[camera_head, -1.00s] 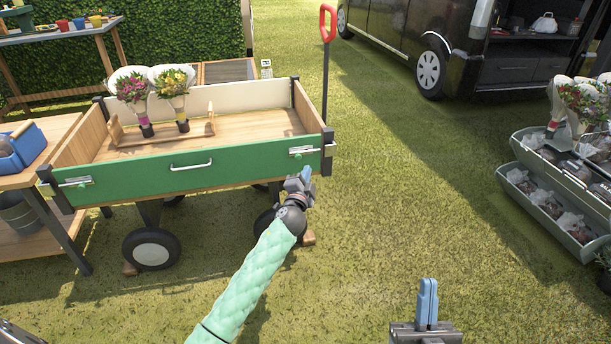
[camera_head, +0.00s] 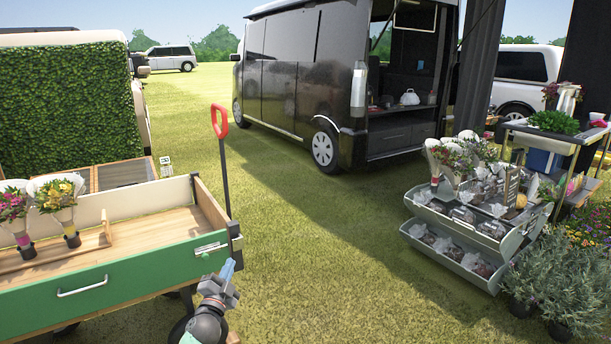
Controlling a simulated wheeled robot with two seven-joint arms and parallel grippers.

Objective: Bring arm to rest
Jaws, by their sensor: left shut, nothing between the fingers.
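My left gripper (camera_head: 227,273) is in the lower left of the head view, by the front right corner of the green cart (camera_head: 115,284). Its blue fingers are shut and hold nothing. They point up, and I cannot tell whether they touch the cart. My right gripper is out of view. Two bouquets stand in the cart at a wooden rack (camera_head: 89,242): a pink one (camera_head: 17,215) and a yellow one (camera_head: 63,207).
A red-handled pull bar (camera_head: 222,150) rises at the cart's far right corner. A tiered grey stand (camera_head: 455,252) with bouquets and wrapped plants is on the right, with potted bushes (camera_head: 560,285) beside it. A black van (camera_head: 300,85) is behind. Grass between is clear.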

